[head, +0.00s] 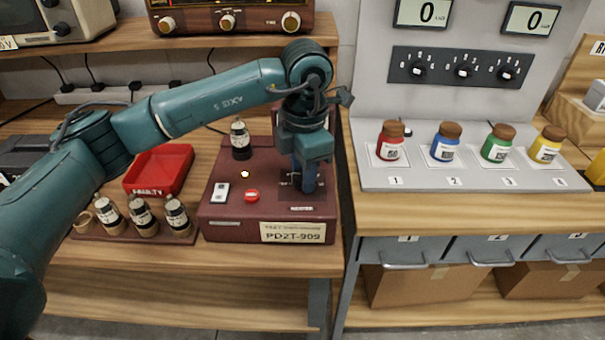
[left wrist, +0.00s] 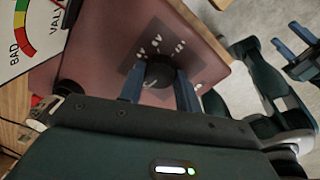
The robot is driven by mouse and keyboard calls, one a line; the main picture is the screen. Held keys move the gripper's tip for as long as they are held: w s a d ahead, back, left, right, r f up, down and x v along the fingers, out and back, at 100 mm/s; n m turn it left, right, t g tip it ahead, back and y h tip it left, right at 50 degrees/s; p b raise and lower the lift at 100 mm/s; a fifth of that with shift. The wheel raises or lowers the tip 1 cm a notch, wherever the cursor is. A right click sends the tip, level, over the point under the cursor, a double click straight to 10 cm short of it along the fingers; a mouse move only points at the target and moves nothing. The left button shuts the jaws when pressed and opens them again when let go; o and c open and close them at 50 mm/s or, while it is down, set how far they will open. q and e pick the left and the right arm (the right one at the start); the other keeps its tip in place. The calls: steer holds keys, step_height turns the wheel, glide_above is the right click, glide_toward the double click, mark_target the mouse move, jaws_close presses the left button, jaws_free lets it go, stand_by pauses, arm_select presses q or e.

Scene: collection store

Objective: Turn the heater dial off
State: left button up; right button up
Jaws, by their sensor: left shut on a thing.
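The heater dial (left wrist: 158,70) is a round black knob on a dark printed plate with white markings, in the left wrist view. The plate is on the dark red tester (head: 222,229), labelled PD2T-909. My left gripper (head: 305,186) points down at the tester's right side, its blue fingers on either side of the dial and shut on it. In the head view the fingers and wrist hide the dial. The knob's exact setting is not clear. My right gripper (left wrist: 294,40) shows at the right of the left wrist view, away from the tester, fingers apart and empty.
On the tester are a tube (head: 240,140), a small lit lamp (head: 245,174), a red button (head: 252,195) and a white switch (head: 220,193). A red FAULTY tray (head: 160,187) and several tubes (head: 143,217) stand left. Coloured jars (head: 391,143) stand right.

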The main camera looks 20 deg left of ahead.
arm_select(q)
steer(key=shift+n, duration=0.7)
steer(key=shift+r, duration=0.1)
steer(key=o, duration=1)
steer(key=shift+c, duration=0.2)
step_height(320, 180, up, 13)
steer(key=shift+s+d, duration=0.25)
steer(key=shift+d, duration=0.05)
steer(key=shift+s, duration=0.1)
